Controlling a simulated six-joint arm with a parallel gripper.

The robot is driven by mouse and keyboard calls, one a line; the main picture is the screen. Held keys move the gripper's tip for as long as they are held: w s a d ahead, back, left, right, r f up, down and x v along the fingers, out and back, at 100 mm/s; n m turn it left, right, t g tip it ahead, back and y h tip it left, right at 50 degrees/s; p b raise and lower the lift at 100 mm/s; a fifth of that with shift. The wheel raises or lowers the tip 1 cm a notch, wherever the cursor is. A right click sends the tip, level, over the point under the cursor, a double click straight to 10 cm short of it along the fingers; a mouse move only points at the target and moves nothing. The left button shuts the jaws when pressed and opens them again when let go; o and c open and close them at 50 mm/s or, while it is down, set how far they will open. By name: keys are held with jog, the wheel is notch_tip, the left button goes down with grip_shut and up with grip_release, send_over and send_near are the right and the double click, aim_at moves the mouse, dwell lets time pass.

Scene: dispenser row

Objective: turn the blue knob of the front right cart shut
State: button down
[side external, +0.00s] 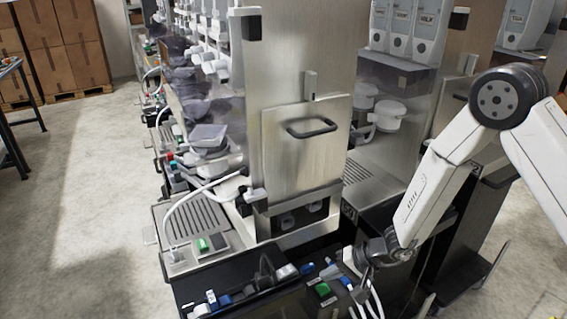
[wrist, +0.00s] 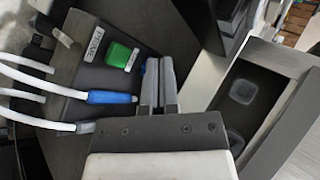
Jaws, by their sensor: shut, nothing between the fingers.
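A blue elongated piece (wrist: 112,97), likely the blue knob, shows in the wrist view at the end of a white hose, just left of my gripper. In the side view a small blue part (side external: 346,282) sits by the dark control box at the front right. My gripper (wrist: 159,62) is shut, its two grey fingers side by side and empty. The blue piece lies close to the left finger; I cannot tell whether they touch. In the side view my gripper (side external: 362,284) points down beside the box, its tips partly hidden among the hoses.
A green button (wrist: 118,54) and a white label (wrist: 96,40) are on the dark box. White hoses (wrist: 28,82) run in from the left. A grey-rimmed open bin (wrist: 272,52) lies right of the fingers. A tall steel cabinet (side external: 300,150) stands behind. The floor (side external: 95,190) at left is clear.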

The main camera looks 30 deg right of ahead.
jog(key=s+r, duration=0.6)
jog(key=s, duration=0.1)
jog(key=shift+s+a+r, duration=0.2)
jog(key=shift+s+r, duration=0.05)
jog(key=shift+s, duration=0.1)
jog(key=s+d+r+n+g+h, duration=0.3)
jog(key=s+d+n+g, duration=0.2)
jog(key=s+d, duration=0.15)
jog(key=d+r+n+t+h, duration=0.1)
jog(key=d+r+n+h, duration=0.1)
jog(key=d, duration=0.6)
jog(key=shift+w+r+n+t+h, duration=0.4)
jog(key=shift+r+h, duration=0.3)
jog(key=shift+h, duration=0.5)
dwell(0.3)
